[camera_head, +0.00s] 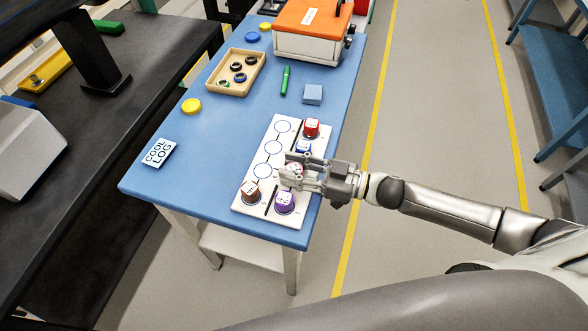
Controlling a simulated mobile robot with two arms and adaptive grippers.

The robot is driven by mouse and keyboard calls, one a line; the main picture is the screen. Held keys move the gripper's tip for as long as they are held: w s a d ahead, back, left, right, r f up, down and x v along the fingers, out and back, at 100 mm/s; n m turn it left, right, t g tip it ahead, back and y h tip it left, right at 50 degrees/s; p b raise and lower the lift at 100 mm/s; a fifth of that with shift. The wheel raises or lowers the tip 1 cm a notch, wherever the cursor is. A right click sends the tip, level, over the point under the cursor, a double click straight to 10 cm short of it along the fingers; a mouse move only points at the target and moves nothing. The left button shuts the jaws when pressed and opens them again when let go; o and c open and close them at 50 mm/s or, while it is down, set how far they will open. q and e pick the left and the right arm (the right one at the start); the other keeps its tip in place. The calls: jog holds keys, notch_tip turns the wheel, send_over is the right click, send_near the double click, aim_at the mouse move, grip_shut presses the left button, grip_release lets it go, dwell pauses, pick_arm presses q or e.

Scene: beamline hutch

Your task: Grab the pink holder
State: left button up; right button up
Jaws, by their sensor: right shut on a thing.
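A white board (275,122) with printed blue circles lies at the near end of the blue table. On it stand a red holder (311,127), a blue holder (304,147), a purple holder (285,201) and a brown holder (250,191), each with a white marked top. My right gripper (292,168) reaches in from the right over the board. It is shut on the pink holder (294,170), between the blue and purple ones. The fingers hide most of the pink holder, and I cannot tell if it touches the board. My left gripper is not in view.
The blue table (200,145) also holds a tan tray (236,72) with dark rings, a green marker (285,81), a light blue block (313,95), yellow lids, a "COOL LOG" card (158,152) and an orange-topped box (312,30). A black bench stands left.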

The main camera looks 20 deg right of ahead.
jog(key=shift+r, duration=0.45)
jog(key=s+a+r, duration=0.2)
jog(key=s+r, duration=0.9)
jog(key=s, duration=0.3)
jog(key=shift+r+b, duration=0.35)
jog(key=shift+b, duration=0.05)
